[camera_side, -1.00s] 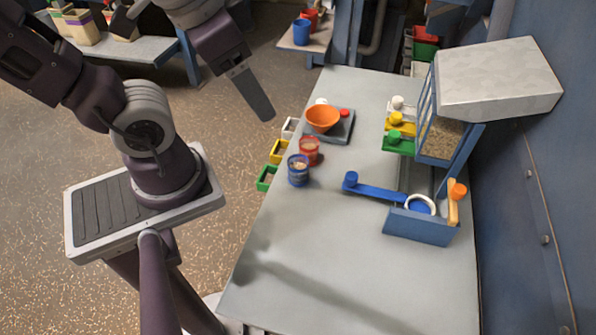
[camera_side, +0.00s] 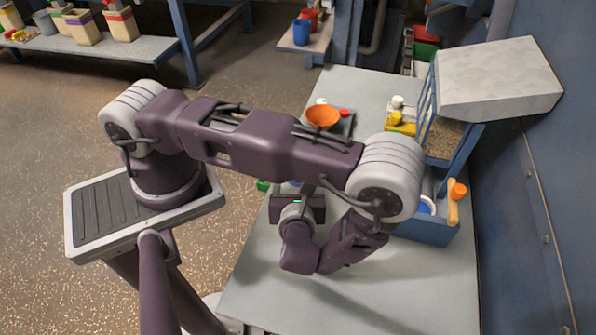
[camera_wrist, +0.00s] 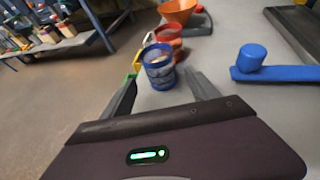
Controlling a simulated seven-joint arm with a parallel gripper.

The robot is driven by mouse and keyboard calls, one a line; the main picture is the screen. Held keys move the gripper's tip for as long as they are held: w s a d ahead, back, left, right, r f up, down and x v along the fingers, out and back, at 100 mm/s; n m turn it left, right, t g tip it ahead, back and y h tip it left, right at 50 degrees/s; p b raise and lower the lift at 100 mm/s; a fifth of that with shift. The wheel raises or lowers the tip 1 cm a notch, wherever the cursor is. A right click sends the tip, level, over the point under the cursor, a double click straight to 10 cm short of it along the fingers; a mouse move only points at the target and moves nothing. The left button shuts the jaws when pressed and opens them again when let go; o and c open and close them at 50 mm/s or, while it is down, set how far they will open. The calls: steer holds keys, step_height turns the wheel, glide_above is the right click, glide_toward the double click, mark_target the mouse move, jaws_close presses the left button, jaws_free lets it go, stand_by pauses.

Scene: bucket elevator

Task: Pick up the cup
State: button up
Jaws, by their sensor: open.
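A blue-rimmed cup (camera_wrist: 159,67) with something pale inside stands upright on the grey table, ahead of my gripper in the wrist view. A red cup (camera_wrist: 168,41) stands just behind it. My gripper (camera_wrist: 160,88) is open and empty. Its two fingers point toward the blue cup, which appears between the fingertips and a little beyond them. In the side view my arm hides nearly all of both cups and the fingers. I cannot tell from the pictures whether a finger touches the blue cup.
An orange bowl (camera_side: 322,117) sits on a grey scale behind the cups. A blue lever (camera_wrist: 272,69) lies to the right. The bucket elevator (camera_side: 497,80) stands at the table's right side. Green and yellow bins line the left edge. The table's front is clear.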

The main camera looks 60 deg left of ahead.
steer(key=x, duration=0.6)
steer(key=shift+r, duration=0.15)
steer(key=c, duration=1.5)
